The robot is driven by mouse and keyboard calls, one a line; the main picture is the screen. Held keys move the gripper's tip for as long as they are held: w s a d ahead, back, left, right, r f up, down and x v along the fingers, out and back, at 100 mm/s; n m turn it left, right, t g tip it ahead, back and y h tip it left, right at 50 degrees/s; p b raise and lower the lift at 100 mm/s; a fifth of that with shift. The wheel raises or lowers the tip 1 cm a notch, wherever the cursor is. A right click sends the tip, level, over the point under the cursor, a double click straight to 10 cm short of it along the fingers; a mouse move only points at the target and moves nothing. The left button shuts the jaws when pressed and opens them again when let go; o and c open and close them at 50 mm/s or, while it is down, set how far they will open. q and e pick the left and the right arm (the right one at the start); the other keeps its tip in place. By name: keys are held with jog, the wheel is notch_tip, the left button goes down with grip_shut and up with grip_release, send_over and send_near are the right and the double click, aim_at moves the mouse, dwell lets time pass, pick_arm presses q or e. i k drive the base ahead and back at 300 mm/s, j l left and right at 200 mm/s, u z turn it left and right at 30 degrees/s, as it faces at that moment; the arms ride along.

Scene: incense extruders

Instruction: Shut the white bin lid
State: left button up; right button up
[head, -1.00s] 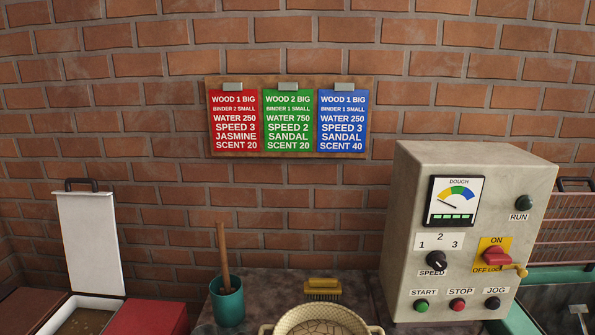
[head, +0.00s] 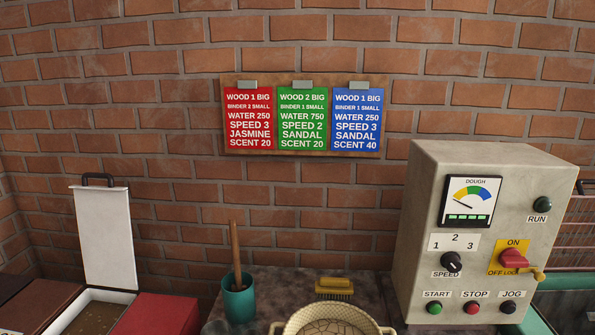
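The white bin lid (head: 106,238) stands upright at the left, raised at the back of its bin, with a dark handle (head: 98,179) on its top edge. The white bin (head: 73,327) is open below it, and brown powder (head: 92,311) shows inside. The bin's front is cut off by the bottom of the picture. Neither of my grippers is in view.
A red bin lid (head: 160,315) lies right of the white bin, and a brown lid (head: 40,302) lies left. A teal cup (head: 239,302) holds a wooden stick. A brush (head: 334,289), a woven sieve (head: 333,322) and a control box (head: 480,235) stand further right.

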aim_at(103, 214)
jog(key=j+z, duration=0.4)
jog(key=j, duration=0.9)
